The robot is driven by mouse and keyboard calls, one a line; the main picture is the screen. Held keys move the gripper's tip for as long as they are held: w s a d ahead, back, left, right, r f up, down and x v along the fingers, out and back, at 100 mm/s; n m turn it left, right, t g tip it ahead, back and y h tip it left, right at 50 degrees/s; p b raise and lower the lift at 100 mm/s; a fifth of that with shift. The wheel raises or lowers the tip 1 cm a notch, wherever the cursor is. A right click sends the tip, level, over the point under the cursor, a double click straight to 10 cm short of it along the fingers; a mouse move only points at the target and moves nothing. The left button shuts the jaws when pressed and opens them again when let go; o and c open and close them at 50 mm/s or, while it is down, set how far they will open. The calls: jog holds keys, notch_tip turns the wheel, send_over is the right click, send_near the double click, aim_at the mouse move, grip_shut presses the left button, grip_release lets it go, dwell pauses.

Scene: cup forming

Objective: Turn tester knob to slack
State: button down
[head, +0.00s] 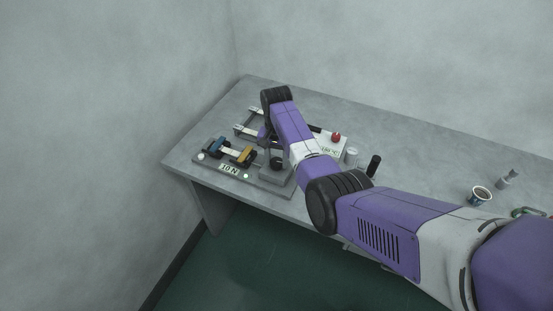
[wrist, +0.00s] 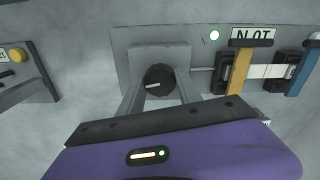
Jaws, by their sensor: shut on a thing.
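In the head view my arm covers much of the gripper.
Behind my arm stand a red button (head: 336,136) on a pale box, a small metal can (head: 351,156) and a black handle (head: 374,165). A cup of dark liquid (head: 480,195) is at the right. The table's back middle is clear.

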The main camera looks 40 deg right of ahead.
jog(key=n, duration=0.4)
jog(key=shift+n, duration=0.3)
jog(key=n, duration=0.3)
jog(key=shift+n+p, duration=0.35)
jog(key=shift+n, duration=0.05)
jog(key=n, duration=0.3)
jog(key=shift+n, duration=2.1)
jog(key=c, duration=0.8)
grip_release()
